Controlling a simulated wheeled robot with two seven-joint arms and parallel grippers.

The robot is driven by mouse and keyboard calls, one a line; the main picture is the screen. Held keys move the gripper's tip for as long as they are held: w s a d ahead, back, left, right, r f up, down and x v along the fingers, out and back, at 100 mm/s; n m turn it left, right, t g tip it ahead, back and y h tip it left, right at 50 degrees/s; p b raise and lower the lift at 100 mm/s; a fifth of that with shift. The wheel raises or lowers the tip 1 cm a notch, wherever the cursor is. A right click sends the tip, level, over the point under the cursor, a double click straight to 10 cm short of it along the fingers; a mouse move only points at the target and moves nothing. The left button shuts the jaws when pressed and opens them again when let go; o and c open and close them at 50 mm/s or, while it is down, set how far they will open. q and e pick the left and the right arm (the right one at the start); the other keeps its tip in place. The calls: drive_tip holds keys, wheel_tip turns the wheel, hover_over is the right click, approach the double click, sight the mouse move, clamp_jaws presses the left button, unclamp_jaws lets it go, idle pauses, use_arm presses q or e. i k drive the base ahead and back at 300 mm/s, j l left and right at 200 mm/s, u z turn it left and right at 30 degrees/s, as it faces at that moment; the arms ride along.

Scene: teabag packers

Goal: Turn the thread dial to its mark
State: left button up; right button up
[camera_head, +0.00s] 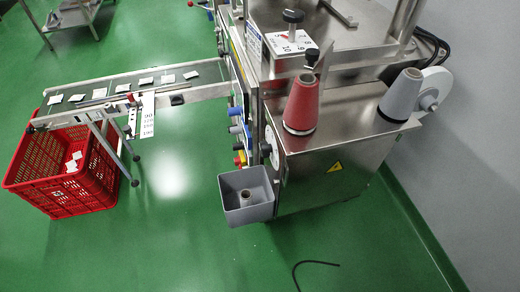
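Neither of my grippers is in view. Two dial-like parts show on the steel packing machine (330,160). One is a small pale round disc (270,137) on the machine's front edge, left of the red thread cone (302,104); its markings are too small to read. The other is a white plate with numbers (287,42) on top, with a black knob (292,16) above it. I cannot tell which one is the thread dial, nor where its mark is. A grey thread cone (401,95) stands to the right of the red one.
A grey bin (236,214) hangs at the machine's front, below several coloured knobs. A conveyor (185,78) with teabags runs left to a red crate (62,190) on the floor. A black cable (316,263) lies on open green floor in front.

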sight(265, 148)
drive_tip(key=i+j+z, duration=0.25)
drive_tip(key=j, duration=0.15)
drive_tip(key=i+j+z, duration=0.2)
drive_tip(key=j, duration=0.2)
drive_tip(key=j+z, duration=0.25)
drive_tip(key=j, duration=0.15)
drive_tip(key=i+j+z, duration=0.1)
drive_tip(key=j+z, duration=0.15)
drive_tip(key=j, duration=0.2)
